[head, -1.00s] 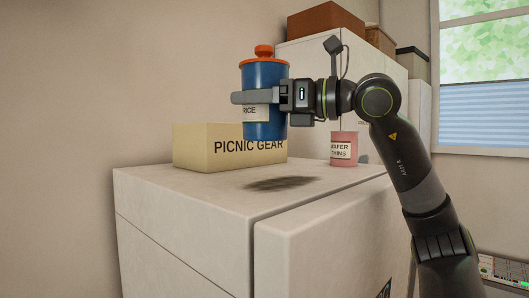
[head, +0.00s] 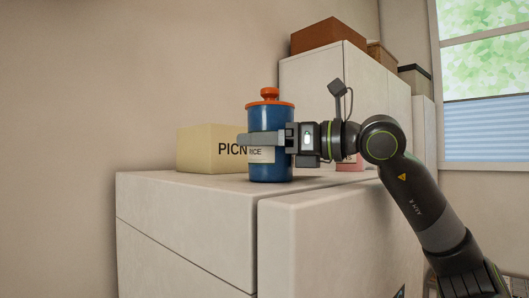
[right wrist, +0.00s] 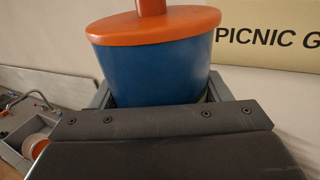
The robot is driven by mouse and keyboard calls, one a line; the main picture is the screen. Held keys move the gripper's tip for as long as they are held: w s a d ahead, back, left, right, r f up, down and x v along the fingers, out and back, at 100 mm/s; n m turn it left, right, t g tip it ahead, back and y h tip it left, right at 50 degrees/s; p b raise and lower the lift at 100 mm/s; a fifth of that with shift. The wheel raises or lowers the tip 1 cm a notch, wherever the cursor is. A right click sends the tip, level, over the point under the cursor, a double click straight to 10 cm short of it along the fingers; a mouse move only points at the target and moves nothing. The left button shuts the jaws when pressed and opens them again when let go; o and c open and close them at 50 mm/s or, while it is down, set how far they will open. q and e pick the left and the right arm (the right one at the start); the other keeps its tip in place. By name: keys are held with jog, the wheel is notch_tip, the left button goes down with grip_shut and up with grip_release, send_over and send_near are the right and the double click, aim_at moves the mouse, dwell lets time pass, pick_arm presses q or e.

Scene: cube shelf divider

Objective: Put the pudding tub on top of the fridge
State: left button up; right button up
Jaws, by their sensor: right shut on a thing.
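My right gripper (head: 266,139) is shut on a blue canister (head: 270,170) with an orange lid and a label reading "RICE". The canister is upright, with its base at or just above the top of the pale fridge (head: 190,184); I cannot tell whether it touches. In the right wrist view the canister (right wrist: 150,75) sits between the fingers (right wrist: 160,118), its lower part hidden. No tub marked pudding shows. My left gripper is not in view.
A yellow "PICNIC GEAR" box (head: 205,150) stands behind the canister, also in the right wrist view (right wrist: 270,40). A pink tub (head: 350,164) is partly hidden behind my gripper. Tall white cabinets (head: 310,95) carry boxes (head: 328,36). The fridge top's left front is clear.

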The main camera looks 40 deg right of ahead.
jog(key=shift+r, duration=0.1)
jog(key=shift+a, duration=0.1)
jog(key=o, duration=1.3)
jog(key=b+v, duration=0.2)
jog(key=v, duration=0.1)
jog(key=shift+f+b, duration=0.3)
jog(key=shift+b, duration=0.05)
jog(key=b+v, duration=0.4)
jog(key=v, duration=0.3)
jog(key=shift+s+r, duration=0.2)
jog(key=shift+s, duration=0.1)
jog(key=shift+v, duration=0.85)
jog(key=shift+w+r, duration=0.1)
